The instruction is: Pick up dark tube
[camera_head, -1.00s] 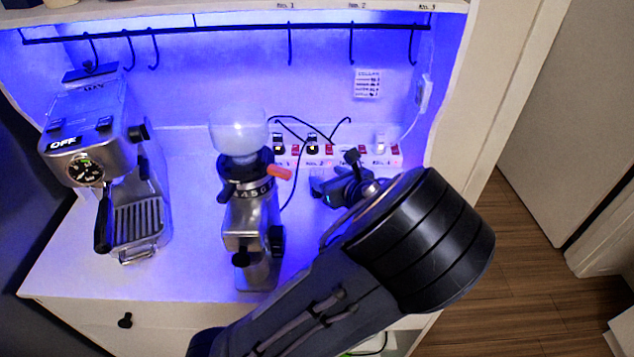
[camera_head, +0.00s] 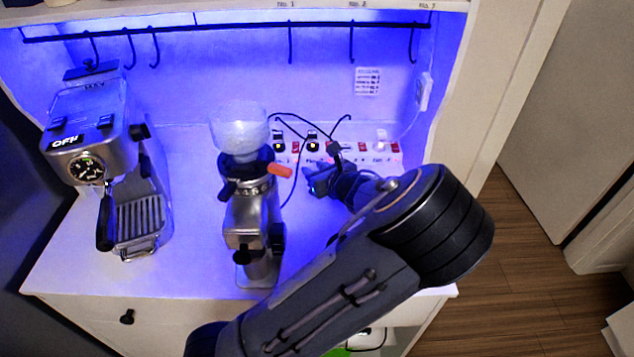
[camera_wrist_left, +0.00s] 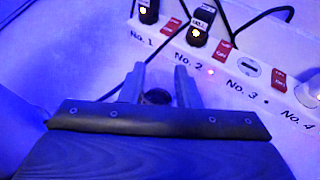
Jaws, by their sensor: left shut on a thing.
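In the left wrist view a dark round thing, taken to be the end of the dark tube (camera_wrist_left: 156,97), sits between the two fingers of my left gripper (camera_wrist_left: 160,85). The gripper is shut on it. Most of the tube is hidden by the gripper. In the head view my left gripper (camera_head: 316,182) is over the white counter, in front of the power strip and right of the grinder. I cannot make out the tube there.
The power strip (camera_head: 350,158) has plugs, red switches and cables. The grinder (camera_head: 252,215) with its clear hopper stands left of my gripper. The espresso machine (camera_head: 95,140) is further left. Hooks hang from a rail (camera_head: 230,30) above. The counter's front middle (camera_head: 195,255) is clear.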

